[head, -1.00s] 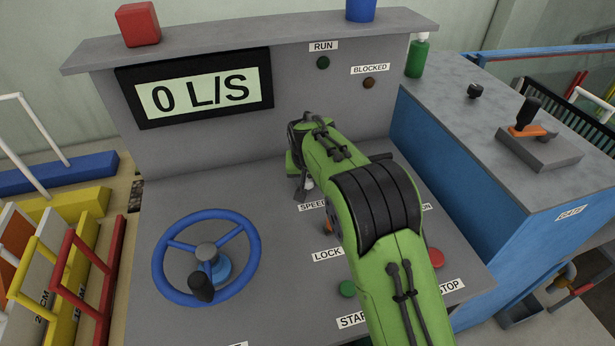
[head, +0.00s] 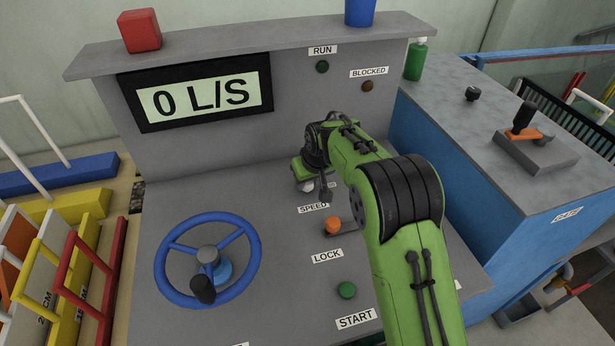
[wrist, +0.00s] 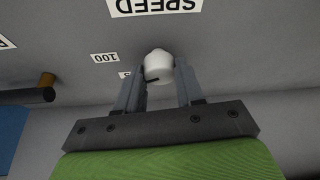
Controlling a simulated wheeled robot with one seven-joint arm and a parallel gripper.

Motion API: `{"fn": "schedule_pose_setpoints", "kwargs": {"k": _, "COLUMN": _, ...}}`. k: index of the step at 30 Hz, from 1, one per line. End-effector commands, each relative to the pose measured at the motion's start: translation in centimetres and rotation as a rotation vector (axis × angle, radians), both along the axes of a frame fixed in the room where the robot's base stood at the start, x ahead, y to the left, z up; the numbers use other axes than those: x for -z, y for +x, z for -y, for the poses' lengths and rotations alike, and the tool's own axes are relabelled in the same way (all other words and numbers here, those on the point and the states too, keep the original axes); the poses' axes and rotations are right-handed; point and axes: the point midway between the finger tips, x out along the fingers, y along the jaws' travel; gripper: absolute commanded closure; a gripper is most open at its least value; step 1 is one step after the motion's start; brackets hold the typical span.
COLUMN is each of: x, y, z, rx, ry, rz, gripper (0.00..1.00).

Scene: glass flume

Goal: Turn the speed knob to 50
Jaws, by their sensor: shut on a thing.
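The white speed knob (wrist: 158,66) sits between the two fingers of my gripper (wrist: 159,84) in the wrist view, and the gripper is shut on it. A dark mark shows on the knob's side. In the head view my gripper (head: 318,187) is low at the panel behind the SPEED label (head: 313,208); little of the knob (head: 306,187) shows.
The display (head: 206,97) reads 0 L/S. An orange lock part (head: 332,225) and green start button (head: 347,290) lie close to my arm. A blue handwheel (head: 207,259) is to the left. RUN (head: 322,67) and BLOCKED (head: 368,86) lamps look dark.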

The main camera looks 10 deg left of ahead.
Motion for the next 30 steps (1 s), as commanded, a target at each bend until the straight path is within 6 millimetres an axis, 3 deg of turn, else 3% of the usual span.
{"fn": "schedule_pose_setpoints", "kwargs": {"k": 30, "x": -0.35, "y": 0.64, "z": 0.36, "rx": -0.936, "ry": 0.000, "rz": -0.001, "gripper": 0.93}}
